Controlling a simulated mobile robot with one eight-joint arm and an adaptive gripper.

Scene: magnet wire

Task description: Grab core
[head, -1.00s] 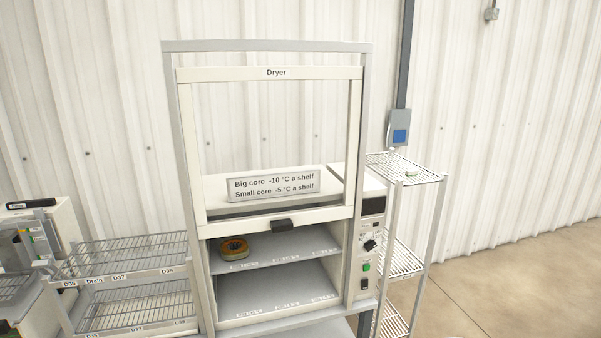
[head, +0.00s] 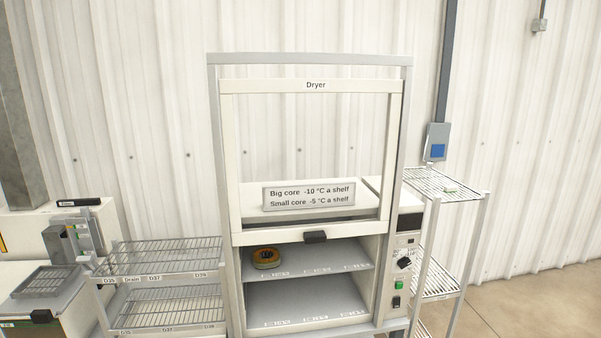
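A round core (head: 266,258), yellow-orange with a dark centre, lies on the upper shelf (head: 310,259) inside the dryer (head: 315,86), at the shelf's left side. The dryer's framed front door (head: 238,160) is raised, with its dark handle (head: 315,236) above the upper shelf, so the shelf opening is uncovered. The lower shelf (head: 300,297) looks empty. My gripper is not in view.
A wire drain rack (head: 165,262) with labelled tiers stands left of the dryer. Further left is a bench machine with a grey tray (head: 48,281). Open floor (head: 540,305) lies at the far right.

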